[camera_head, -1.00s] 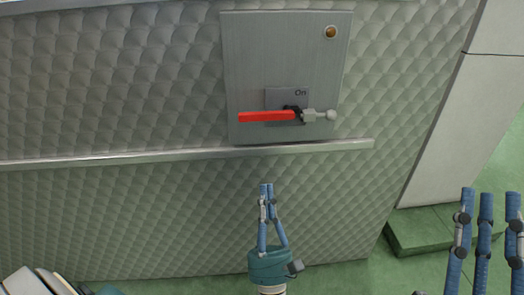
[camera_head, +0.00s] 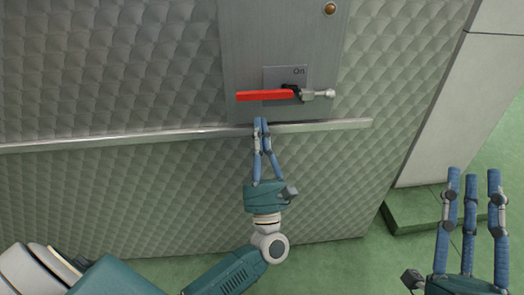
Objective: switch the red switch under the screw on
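The red switch (camera_head: 264,96) is a lever lying nearly level on a grey metal panel (camera_head: 240,50). A silver rod with a rounded end (camera_head: 318,94) sticks out on its right, and a small plate marked "On" (camera_head: 298,71) is behind it. The brass screw (camera_head: 330,8) is at the panel's upper right, above the switch. My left gripper (camera_head: 261,122) is just below the lever in the picture, with its fingertips together and nothing seen between them. It looks apart from the lever. My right gripper (camera_head: 473,175) is at the lower right, fingers spread and empty.
A metal rail (camera_head: 130,140) runs across the quilted metal wall (camera_head: 110,70) below the panel; my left fingertips overlap it in the picture. A pale block (camera_head: 440,110) stands at the right over a green floor (camera_head: 490,140).

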